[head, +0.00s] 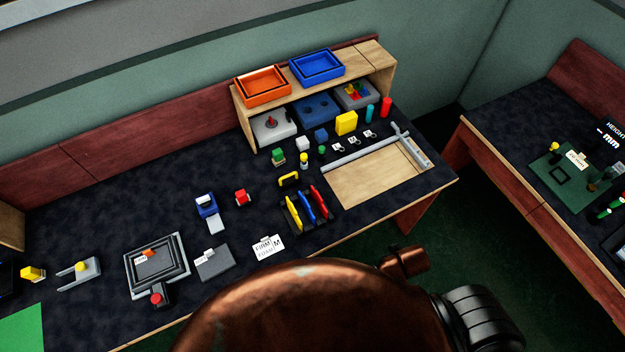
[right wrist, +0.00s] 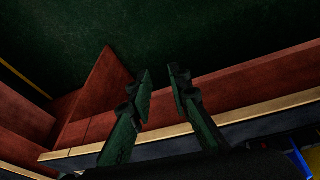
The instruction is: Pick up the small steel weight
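I cannot pick out the small steel weight for certain in either view; several items on the dark bench are too small to tell. My right gripper (right wrist: 160,74) shows in the right wrist view. Its two dark green fingers are apart at the tips, with nothing between them. Past it are dark floor and reddish wood panels, so it is not over the bench's objects. My left gripper is not in view. A large copper-coloured part of my own body hides the bottom middle of the head view.
The dark bench (head: 125,218) holds a wooden shelf (head: 385,62) with an orange tray (head: 262,99) and a blue tray (head: 340,76). A grey square fixture (head: 178,285), a rack of coloured plates (head: 289,214) and small blocks stand in front. A second bench (head: 490,112) is at the right.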

